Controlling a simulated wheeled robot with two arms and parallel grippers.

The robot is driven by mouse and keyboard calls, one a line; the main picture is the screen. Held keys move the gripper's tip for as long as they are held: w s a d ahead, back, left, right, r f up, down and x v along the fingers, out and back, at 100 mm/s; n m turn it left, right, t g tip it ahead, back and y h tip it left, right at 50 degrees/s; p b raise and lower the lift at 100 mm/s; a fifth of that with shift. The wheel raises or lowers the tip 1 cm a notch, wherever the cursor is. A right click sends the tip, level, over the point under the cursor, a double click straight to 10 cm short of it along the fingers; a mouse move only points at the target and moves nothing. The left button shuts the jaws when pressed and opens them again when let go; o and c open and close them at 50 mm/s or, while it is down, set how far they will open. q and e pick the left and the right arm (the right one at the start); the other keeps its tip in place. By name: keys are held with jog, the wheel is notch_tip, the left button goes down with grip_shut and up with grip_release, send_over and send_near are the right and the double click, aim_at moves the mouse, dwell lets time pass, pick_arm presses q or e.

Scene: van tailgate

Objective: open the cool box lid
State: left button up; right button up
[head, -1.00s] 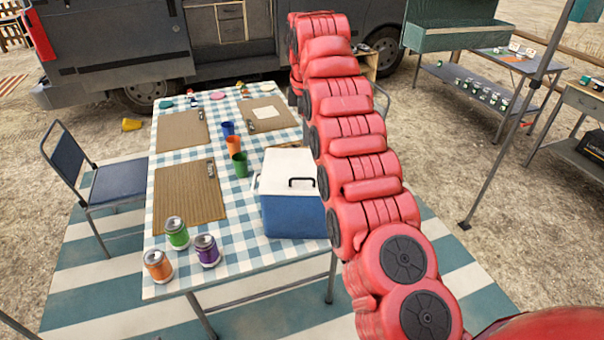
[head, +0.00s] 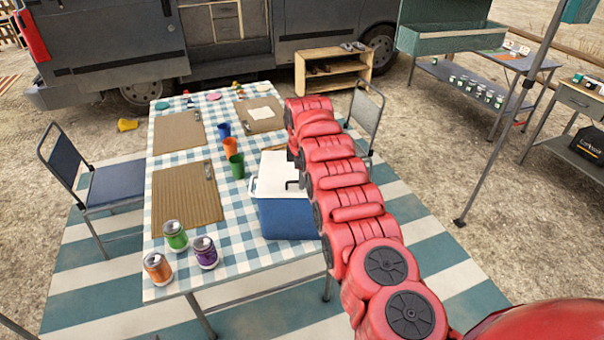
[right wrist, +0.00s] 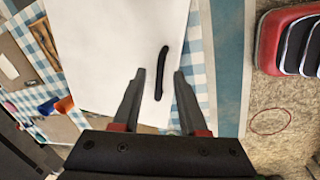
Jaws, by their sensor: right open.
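The cool box (head: 285,218) has a blue body and a white lid (head: 270,170), which is shut. It stands at the right edge of the table. A dark handle (head: 292,184) is on the lid, partly covered by my right arm in the head view. In the right wrist view, my right gripper (right wrist: 159,73) is open over the white lid (right wrist: 110,50). The dark handle (right wrist: 163,65) appears between its two fingers, with a gap on each side. Whether the fingers reach down to handle height I cannot tell. My left gripper is not in view.
The checked table (head: 240,262) also holds orange, green and purple cans (head: 175,236), several cups (head: 231,146) and brown mats (head: 187,195). Chairs stand at left (head: 110,180) and right (head: 366,118). A wooden shelf (head: 333,72) stands by the van.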

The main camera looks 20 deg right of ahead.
grip_shut()
dwell(1.5)
